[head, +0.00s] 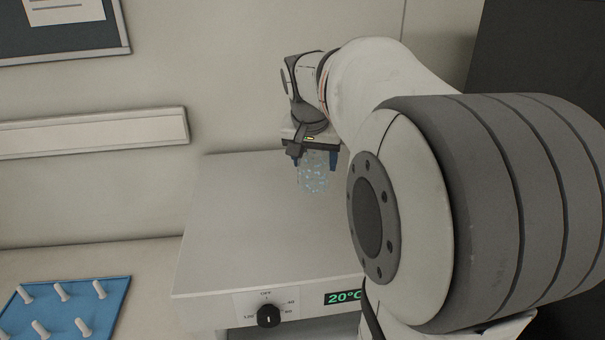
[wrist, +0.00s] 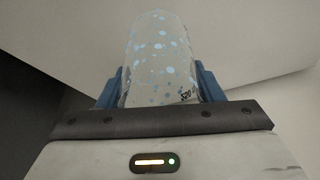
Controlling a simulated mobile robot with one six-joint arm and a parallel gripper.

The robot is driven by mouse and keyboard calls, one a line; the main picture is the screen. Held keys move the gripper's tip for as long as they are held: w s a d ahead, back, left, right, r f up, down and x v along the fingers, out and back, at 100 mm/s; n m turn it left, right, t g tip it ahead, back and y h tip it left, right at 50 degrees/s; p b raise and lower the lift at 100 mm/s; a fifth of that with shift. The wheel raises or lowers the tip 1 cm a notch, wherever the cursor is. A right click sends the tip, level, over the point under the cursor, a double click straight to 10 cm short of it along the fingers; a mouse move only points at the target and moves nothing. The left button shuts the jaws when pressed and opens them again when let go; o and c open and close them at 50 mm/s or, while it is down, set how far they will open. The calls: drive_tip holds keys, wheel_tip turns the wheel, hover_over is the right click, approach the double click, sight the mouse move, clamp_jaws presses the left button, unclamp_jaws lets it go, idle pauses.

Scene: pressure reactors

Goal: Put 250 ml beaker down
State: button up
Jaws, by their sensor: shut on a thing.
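The 250 ml beaker (head: 313,173) is clear glass with pale blue spots. My gripper (head: 316,158) is shut on it, with one blue finger on each side. In the head view the beaker hangs upright over the back part of a white heater's flat top; whether its base touches the surface, I cannot tell. In the wrist view the beaker (wrist: 160,60) sits between the two blue fingers of my gripper (wrist: 158,85), with dark print low on its right side.
The white heater (head: 250,225) has a black knob (head: 268,316) and a green display (head: 343,297) reading about 20°C. Its top is otherwise clear at left and front. A blue peg mat (head: 65,310) lies at lower left. A wall stands close behind.

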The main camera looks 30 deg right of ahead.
sight(314, 178)
drive_tip(key=shift+s+f+p, duration=0.1)
drive_tip(key=shift+f+p, duration=0.25)
drive_tip(key=shift+f, duration=1.95)
drive_tip(key=shift+f, duration=0.25)
drive_tip(key=o, duration=1)
drive_tip(key=shift+r, duration=0.1)
